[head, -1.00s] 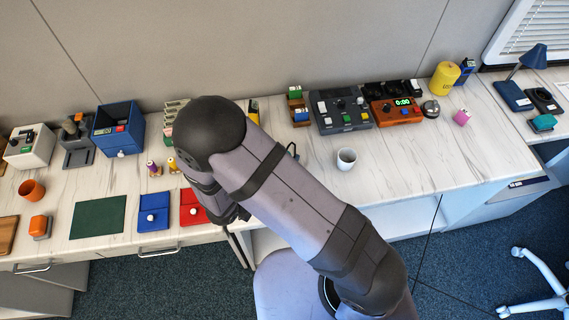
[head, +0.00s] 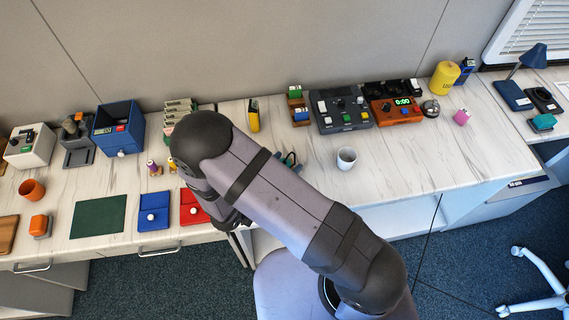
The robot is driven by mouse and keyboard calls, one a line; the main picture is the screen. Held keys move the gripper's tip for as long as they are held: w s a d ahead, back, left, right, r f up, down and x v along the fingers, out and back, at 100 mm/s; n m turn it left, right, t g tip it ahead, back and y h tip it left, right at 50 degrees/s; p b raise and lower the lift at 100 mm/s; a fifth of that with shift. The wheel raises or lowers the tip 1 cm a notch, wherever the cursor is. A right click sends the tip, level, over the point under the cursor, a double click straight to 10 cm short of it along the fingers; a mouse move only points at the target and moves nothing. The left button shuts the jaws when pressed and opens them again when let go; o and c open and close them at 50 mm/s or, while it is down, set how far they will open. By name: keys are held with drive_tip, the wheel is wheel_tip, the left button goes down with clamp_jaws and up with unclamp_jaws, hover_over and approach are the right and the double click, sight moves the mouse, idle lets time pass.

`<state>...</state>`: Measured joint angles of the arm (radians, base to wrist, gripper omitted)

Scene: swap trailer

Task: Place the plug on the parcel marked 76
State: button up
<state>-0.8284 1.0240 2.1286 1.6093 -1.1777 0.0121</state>
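I cannot make out the plug or a parcel marked 76 in the head view; any numbers on the small boxes are too small to read. My arm bends over the middle of the counter, and its dark lower end (head: 230,217) hangs by the front edge, right of the red tray (head: 192,207). The fingers of my gripper cannot be made out there, so neither their opening nor anything held shows. A dark looped item with teal parts (head: 290,160) lies partly hidden behind my arm.
A white cup (head: 346,158) stands right of my arm. Behind are a brown stand with small boxes (head: 298,106), a grey button panel (head: 340,109) and an orange timer (head: 396,110). Left are a blue bin (head: 118,128) and green mat (head: 98,217).

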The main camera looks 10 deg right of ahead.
drive_tip(key=shift+r, duration=0.1)
drive_tip(key=shift+r, duration=0.15)
drive_tip(key=b+v, duration=0.1)
drive_tip(key=v, duration=1.1)
drive_tip(key=shift+b, duration=0.3)
drive_tip(key=w+a+r+n+g+y, duration=0.2)
drive_tip(key=w+a+n+y, duration=0.25)
drive_tip(key=w+y, duration=0.65)
drive_tip(key=s+d+r+n+g, duration=0.1)
drive_tip(key=s+d+n+g, duration=0.1)
drive_tip(key=s+d, duration=0.7)
drive_tip(key=s+d+r+n+g+h, duration=0.1)
drive_tip(key=s+d+r+n+g, duration=0.1)
drive_tip(key=s+d+g, duration=0.3)
drive_tip(key=s+d, duration=0.4)
drive_tip(key=shift+d+g, duration=0.25)
drive_tip(key=shift+g, duration=0.05)
